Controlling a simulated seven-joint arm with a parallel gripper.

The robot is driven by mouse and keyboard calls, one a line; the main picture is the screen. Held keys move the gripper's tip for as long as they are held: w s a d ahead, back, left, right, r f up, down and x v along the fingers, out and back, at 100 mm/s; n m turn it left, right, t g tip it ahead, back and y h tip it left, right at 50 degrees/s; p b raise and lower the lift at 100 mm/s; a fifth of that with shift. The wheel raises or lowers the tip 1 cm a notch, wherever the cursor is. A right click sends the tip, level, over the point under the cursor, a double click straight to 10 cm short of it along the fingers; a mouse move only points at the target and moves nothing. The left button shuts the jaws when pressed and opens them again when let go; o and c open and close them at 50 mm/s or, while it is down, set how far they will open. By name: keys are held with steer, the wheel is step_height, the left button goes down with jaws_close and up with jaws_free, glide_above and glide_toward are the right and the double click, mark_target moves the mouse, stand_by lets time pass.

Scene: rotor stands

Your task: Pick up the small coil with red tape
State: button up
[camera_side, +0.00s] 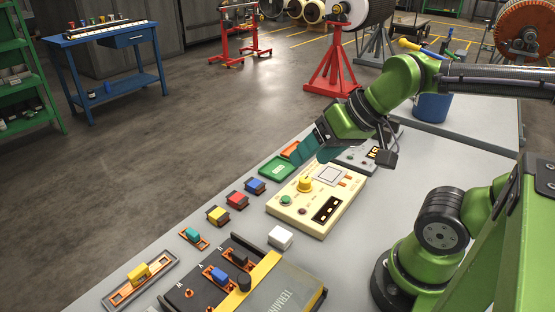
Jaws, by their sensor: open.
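The small coil with red tape (237,199) lies on the grey table, in a row between a similar yellow-topped piece (217,215) and a blue-topped piece (255,186). Its top is red and its sides are dark. My gripper (309,151) is up and to the right of it, above the far part of the table near a green tray. The gripper's fingers are teal and it is open. It is apart from the red-taped coil, and I see nothing held in it.
A cream meter box (322,222) with a yellow knob stands right of the row. The green tray (272,170) lies behind the row. A black terminal panel (212,262), a white block (281,238) and a long grey tray (164,262) are in front. The table's left edge runs close by.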

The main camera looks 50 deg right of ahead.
steer(key=shift+o, duration=0.3)
steer(key=n+g+h, duration=0.2)
steer(key=n+g, duration=0.2)
steer(key=g, duration=0.3)
glide_above(237, 197)
step_height(237, 197, down, 17)
steer(key=shift+w+f, duration=0.15)
steer(key=shift+f, duration=0.05)
steer(key=shift+s+f, duration=0.2)
steer(key=shift+f, duration=2.95)
